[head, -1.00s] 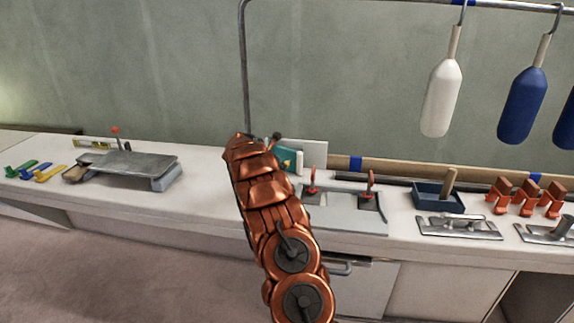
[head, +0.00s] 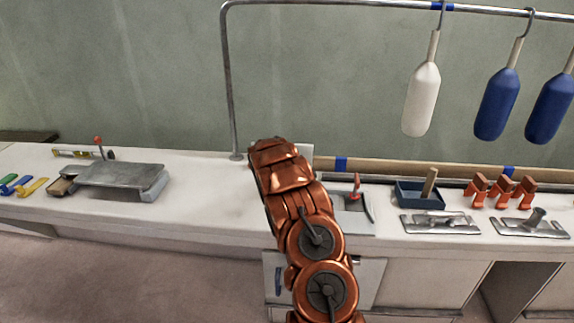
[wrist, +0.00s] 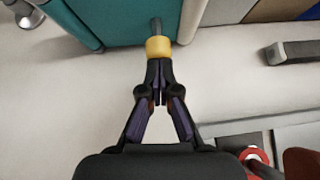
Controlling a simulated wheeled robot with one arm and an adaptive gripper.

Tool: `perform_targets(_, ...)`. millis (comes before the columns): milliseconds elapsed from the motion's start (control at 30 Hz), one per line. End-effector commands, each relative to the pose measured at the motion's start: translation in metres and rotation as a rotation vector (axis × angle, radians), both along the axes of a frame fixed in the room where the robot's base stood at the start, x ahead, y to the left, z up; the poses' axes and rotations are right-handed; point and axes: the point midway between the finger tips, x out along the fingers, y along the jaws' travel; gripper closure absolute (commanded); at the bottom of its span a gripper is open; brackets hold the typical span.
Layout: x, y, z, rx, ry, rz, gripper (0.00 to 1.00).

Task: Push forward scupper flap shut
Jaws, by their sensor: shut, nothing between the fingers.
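My gripper (wrist: 158,98) is shut and empty in the wrist view. Its fingertips point at a yellow collar on a grey rod (wrist: 158,46), close to it; I cannot tell whether they touch. Behind the rod is a teal panel (wrist: 132,18). In the head view my copper arm hides the gripper, the teal panel and part of the grey plate fitting. A red upright lever (head: 356,186) on the grey plate (head: 358,222) shows right of my arm. A red part (wrist: 256,156) shows at lower right in the wrist view. I cannot tell which part is the forward scupper flap.
A blue tray (head: 418,196), orange clamps (head: 503,190) and metal trowel-like tools (head: 440,224) lie to the right on the white bench (head: 205,195). A grey raised plate (head: 125,176) is left. White and blue fenders (head: 422,98) hang from a rail.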

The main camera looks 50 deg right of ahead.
Motion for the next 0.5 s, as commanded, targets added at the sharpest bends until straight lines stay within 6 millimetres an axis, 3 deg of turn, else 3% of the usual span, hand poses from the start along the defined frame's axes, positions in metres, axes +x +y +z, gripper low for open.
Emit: perform_targets(500,0.0071,0.0064,-0.0005,0.0,0.0,0.038,1.0)
